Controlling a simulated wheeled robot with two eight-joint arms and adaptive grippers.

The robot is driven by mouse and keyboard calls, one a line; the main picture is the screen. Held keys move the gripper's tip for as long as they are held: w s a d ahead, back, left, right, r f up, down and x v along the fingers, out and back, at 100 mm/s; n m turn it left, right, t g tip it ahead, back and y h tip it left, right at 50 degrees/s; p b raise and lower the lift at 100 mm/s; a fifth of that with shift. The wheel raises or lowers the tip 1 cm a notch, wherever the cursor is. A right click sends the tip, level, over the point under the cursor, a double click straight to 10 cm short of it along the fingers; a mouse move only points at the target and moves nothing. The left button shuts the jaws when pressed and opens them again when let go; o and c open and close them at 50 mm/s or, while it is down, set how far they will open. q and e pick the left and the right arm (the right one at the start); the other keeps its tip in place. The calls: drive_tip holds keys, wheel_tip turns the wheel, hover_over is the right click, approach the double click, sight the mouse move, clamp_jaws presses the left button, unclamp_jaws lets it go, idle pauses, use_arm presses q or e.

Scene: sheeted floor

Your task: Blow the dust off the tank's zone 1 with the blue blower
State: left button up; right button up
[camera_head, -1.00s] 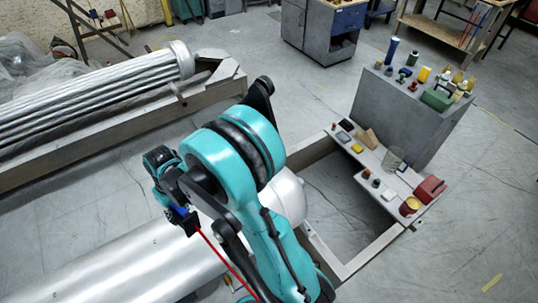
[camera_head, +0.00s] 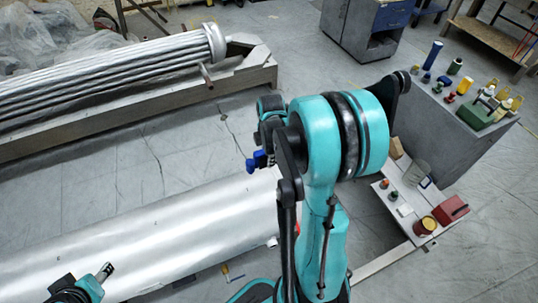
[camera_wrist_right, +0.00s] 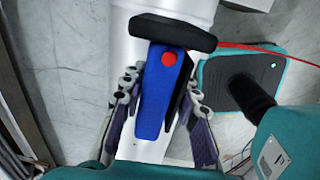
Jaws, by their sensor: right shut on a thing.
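The tank (camera_head: 130,232) is a long silver cylinder lying on the floor at the lower left of the head view. It shows as a pale cylinder under the tool in the right wrist view (camera_wrist_right: 120,40). I cannot make out a zone 1 mark or dust. The blue blower (camera_wrist_right: 156,100) has a red button and a black end piece. My right gripper (camera_wrist_right: 162,80) is shut on it, a finger on each side. In the head view only a small blue part of the blower (camera_head: 257,161) shows, above the tank's far edge. My left gripper (camera_head: 103,272) is over the tank's near side.
A tube bundle (camera_head: 110,65) lies on a metal frame at the back left. A grey cabinet (camera_head: 450,135) with bottles and a low bench (camera_head: 410,205) with small items stand right. A red line (camera_wrist_right: 265,50) runs beside the blower. Floor between bundle and tank is clear.

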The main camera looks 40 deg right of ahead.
drive_tip(key=shift+d+f, duration=0.2)
wheel_tip(320, 180, down, 5)
drive_tip(key=b, duration=0.5)
drive_tip(key=w+a, duration=0.3)
drive_tip(key=a, duration=0.7)
drive_tip(key=w+a, duration=0.4)
drive_tip(key=a, duration=0.6)
drive_tip(key=shift+a+r, duration=0.3)
drive_tip(key=shift+a, duration=0.1)
drive_tip(key=shift+o, duration=0.9)
clamp_jaws()
drive_tip(key=shift+s+d, duration=1.1)
drive_tip(key=shift+d, duration=2.4)
drive_tip(key=shift+s+d, duration=1.1)
drive_tip(key=shift+d, duration=2.35)
drive_tip(key=shift+s+d, duration=1.1)
drive_tip(key=shift+d, duration=2.4)
